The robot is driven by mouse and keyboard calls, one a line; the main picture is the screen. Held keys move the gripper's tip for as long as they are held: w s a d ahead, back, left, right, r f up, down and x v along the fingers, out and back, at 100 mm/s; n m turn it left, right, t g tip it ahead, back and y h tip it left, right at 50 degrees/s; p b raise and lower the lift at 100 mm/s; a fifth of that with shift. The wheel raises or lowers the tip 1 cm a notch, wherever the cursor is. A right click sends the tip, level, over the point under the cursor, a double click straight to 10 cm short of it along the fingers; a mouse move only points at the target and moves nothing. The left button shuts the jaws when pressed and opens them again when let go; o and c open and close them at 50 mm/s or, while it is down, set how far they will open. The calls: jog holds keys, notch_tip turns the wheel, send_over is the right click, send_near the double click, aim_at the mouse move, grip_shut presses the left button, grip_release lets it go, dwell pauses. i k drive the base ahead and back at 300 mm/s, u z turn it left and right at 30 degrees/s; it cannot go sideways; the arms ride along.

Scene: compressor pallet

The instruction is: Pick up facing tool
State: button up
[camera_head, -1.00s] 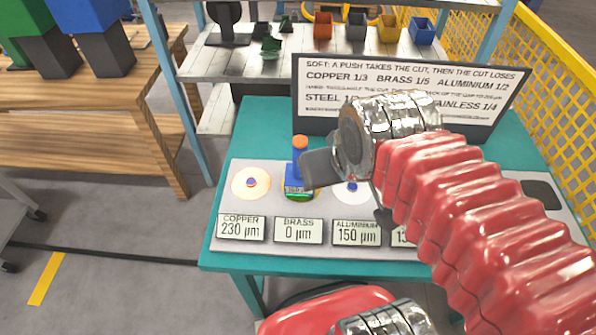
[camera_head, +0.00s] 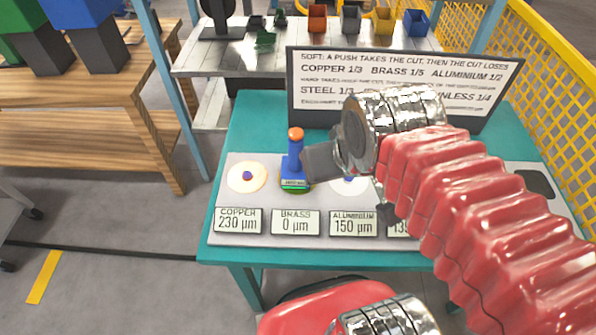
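The facing tool (camera_head: 292,165) is a blue upright tool with an orange knob on top. I cannot tell whether the fingers are open or touch the tool.
A copper disc (camera_head: 247,176) lies left of the tool; an aluminium disc (camera_head: 350,184) is partly hidden by my gripper. A sign board (camera_head: 300,105) stands behind on the teal table (camera_head: 236,130). A shelf with small bins (camera_head: 383,20) and a yellow fence (camera_head: 565,100) are beyond.

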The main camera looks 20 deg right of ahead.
aim_at(292, 176)
jog(key=k, duration=1.4)
jog(key=u, duration=1.15)
jog(key=i, duration=1)
jog(key=u, duration=0.05)
